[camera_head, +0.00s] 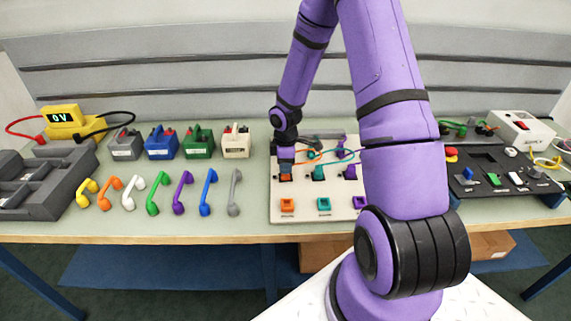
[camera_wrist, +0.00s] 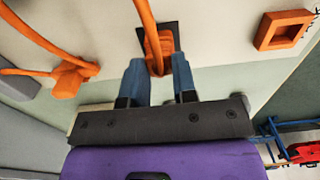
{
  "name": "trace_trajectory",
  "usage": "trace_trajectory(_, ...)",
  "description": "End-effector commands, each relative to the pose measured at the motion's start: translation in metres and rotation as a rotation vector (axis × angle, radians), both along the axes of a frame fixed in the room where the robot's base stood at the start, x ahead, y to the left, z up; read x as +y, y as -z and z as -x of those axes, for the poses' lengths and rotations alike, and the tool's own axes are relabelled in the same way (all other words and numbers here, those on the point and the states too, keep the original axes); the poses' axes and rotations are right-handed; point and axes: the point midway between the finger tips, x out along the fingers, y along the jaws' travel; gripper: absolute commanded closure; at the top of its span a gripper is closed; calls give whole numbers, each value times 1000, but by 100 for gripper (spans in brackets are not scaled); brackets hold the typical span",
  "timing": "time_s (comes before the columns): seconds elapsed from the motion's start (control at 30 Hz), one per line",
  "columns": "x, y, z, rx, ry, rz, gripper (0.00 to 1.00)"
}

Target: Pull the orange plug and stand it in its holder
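In the wrist view, the orange plug (camera_wrist: 158,45) sits in a dark socket on the pale board, with its orange cable rising from it. My gripper (camera_wrist: 160,68) has one finger on each side of the plug; I cannot tell whether they press on it. In the head view my gripper (camera_head: 286,160) points down at the orange plug (camera_head: 285,178) at the board's left. The orange square holder (camera_head: 287,204) is at the board's near edge, empty; it also shows in the wrist view (camera_wrist: 283,30). The cable's other orange end (camera_wrist: 72,78) is on the board.
Teal (camera_head: 318,174) and purple (camera_head: 350,172) plugs stand to the right, with teal (camera_head: 324,203) and purple holders in front. Their cables arch behind. Colored handles lie left of the board, a black control panel (camera_head: 500,178) right. My arm hides part of the board's right side.

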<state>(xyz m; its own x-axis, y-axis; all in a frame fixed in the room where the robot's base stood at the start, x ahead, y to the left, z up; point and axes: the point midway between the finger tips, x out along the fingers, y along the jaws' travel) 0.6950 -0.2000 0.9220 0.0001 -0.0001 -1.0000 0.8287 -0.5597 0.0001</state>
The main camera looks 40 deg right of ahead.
Motion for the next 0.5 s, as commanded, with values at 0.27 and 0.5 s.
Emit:
trace_trajectory(0.27, 0, 0, 0, 0, 0, 0, 95)
trace_trajectory(0.5, 0, -1, 0, 0, 0, 0, 95)
